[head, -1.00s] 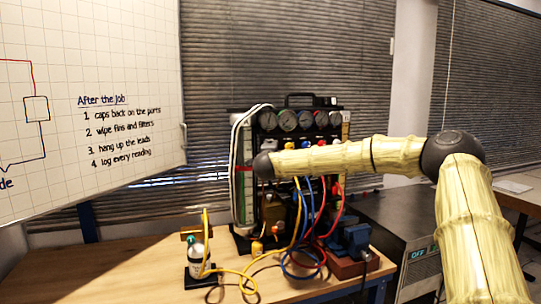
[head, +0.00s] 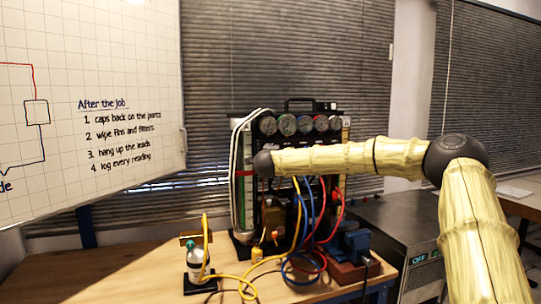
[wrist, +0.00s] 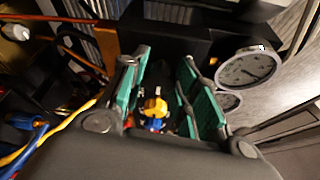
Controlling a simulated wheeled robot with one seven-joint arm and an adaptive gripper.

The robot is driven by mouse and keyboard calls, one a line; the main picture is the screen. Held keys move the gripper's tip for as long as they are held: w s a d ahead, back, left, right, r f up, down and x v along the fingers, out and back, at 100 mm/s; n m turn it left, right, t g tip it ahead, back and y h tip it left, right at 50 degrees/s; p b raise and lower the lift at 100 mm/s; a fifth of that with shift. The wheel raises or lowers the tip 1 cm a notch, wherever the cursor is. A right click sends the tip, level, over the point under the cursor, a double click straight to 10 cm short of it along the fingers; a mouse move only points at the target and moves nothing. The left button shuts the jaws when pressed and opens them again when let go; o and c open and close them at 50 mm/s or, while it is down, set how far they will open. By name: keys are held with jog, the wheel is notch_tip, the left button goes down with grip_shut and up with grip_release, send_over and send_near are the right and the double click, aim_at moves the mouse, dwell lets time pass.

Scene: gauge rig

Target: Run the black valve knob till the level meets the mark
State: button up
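The gauge rig (head: 300,104) stands on the wooden bench. At its left side is an upright level column (head: 249,200) with a red mark (head: 243,173) across it. The liquid level is too small to read surely. My arm crosses in front of the rig and hides its middle. My gripper (wrist: 160,88) shows only in the wrist view, its green-padded fingers apart. Between and beyond them are dark parts and a small yellow and blue fitting (wrist: 155,108). I cannot clearly pick out the black valve knob; no contact with it shows.
A row of round gauges (head: 305,124) tops the rig; one gauge (wrist: 246,70) is close right of my fingers. Yellow, blue and red hoses (head: 308,235) hang in front. A small bottle (head: 195,262) stands left on the bench (head: 110,268). A whiteboard (head: 90,70) is at left.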

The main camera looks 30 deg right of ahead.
jog(key=o, duration=0.3)
jog(key=shift+d+f, duration=0.1)
jog(key=shift+d, duration=0.1)
jog(key=shift+a, duration=0.2)
jog(key=v, duration=1.2)
jog(key=shift+d, duration=0.15)
